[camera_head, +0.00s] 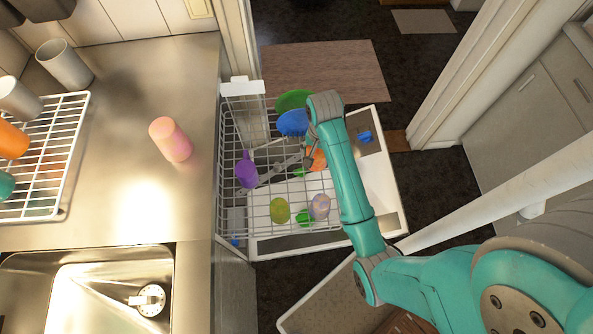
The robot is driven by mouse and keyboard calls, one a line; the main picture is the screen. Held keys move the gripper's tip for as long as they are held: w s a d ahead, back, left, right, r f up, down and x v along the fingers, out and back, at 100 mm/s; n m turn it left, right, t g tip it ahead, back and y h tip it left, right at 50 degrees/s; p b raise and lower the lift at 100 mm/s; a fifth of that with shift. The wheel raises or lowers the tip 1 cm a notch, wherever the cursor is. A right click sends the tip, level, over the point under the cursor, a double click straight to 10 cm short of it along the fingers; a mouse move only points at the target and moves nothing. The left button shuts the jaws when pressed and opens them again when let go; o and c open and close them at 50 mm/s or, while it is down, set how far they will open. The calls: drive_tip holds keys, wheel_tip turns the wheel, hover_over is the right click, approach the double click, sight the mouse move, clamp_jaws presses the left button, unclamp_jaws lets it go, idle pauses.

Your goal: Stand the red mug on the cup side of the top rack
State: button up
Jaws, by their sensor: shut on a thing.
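The top rack (262,208) is a white wire rack pulled out from the dishwasher. My gripper (307,161) is over the rack's middle, partly hidden by my arm. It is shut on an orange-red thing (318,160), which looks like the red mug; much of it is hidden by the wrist. I cannot tell whether it touches the wires. A purple mug (247,170) stands in the rack at left. A yellow-green cup (280,211), a small green cup (304,218) and a pale pinkish cup (320,206) are near the front.
Blue (292,123) and green (294,100) dishes are at the rack's back. A pink tumbler (171,140) stands on the steel counter (130,205). A drying rack (62,165) with cups is at far left, above the sink (95,290). The rack's left-front wires look clear.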

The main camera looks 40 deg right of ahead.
drive_tip(key=shift+s+f, duration=0.1)
drive_tip(key=shift+f, duration=4.65)
drive_tip(key=o, duration=1.6)
drive_tip(key=shift+f, duration=0.1)
